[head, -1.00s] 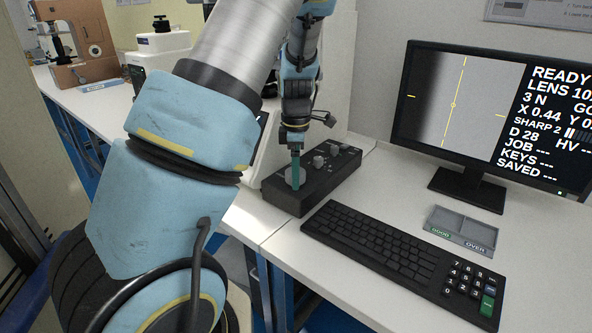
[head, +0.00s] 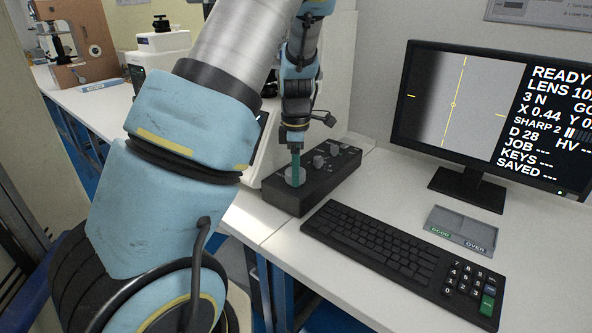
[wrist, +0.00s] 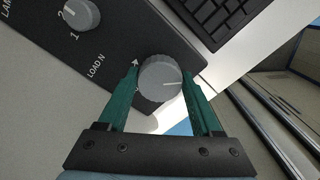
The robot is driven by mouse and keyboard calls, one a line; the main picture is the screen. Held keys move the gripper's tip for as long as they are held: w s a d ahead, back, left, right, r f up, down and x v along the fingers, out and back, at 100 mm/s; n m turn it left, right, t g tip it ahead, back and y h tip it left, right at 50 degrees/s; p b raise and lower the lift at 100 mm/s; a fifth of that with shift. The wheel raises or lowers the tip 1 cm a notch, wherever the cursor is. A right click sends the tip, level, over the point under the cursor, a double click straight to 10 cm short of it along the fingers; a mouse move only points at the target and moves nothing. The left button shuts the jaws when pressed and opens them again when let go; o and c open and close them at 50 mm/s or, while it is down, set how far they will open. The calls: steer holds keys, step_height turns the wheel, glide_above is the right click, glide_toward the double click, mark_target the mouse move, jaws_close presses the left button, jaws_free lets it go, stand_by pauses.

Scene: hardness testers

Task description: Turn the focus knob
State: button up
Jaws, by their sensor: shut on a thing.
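The control box (head: 330,176) is black and sits on the white bench, with several grey knobs on its top. The large grey knob at its near end (head: 293,177) is partly hidden behind my gripper (head: 296,170). In the wrist view this knob (wrist: 160,78) has a white pointer line aimed right, and an arrow mark is printed beside it. My gripper (wrist: 163,92) has green fingers, one on each side of the knob, shut on it. The monitor (head: 478,120) reads READY, SHARP 2 and D 28, with a blurred grey picture.
A black keyboard (head: 385,245) lies just right of the control box. A grey tray marked GOOD and OVER (head: 461,228) lies beyond it. A smaller knob (wrist: 82,17) marked 1 and 2 shows in the wrist view. Other testers stand at the back left.

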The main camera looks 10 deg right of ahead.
steer(key=shift+m, duration=0.3)
steer(key=m, duration=1)
steer(key=m+b, duration=0.1)
steer(key=m, duration=0.4)
steer(key=shift+a, duration=0.1)
steer(key=m, duration=0.5)
steer(key=shift+m, duration=0.4)
steer(key=m, duration=0.4)
steer(key=shift+m+p, duration=0.3)
steer(key=m+p, duration=0.2)
steer(key=m, duration=0.3)
steer(key=shift+a+r, duration=0.1)
steer(key=shift+r, duration=0.05)
steer(key=m+p, duration=0.3)
steer(key=m, duration=0.2)
steer(key=shift+m, duration=0.4)
steer(key=m+p, duration=0.2)
steer(key=m, duration=0.2)
steer(key=shift+w+p, duration=0.1)
steer(key=shift+p, duration=0.2)
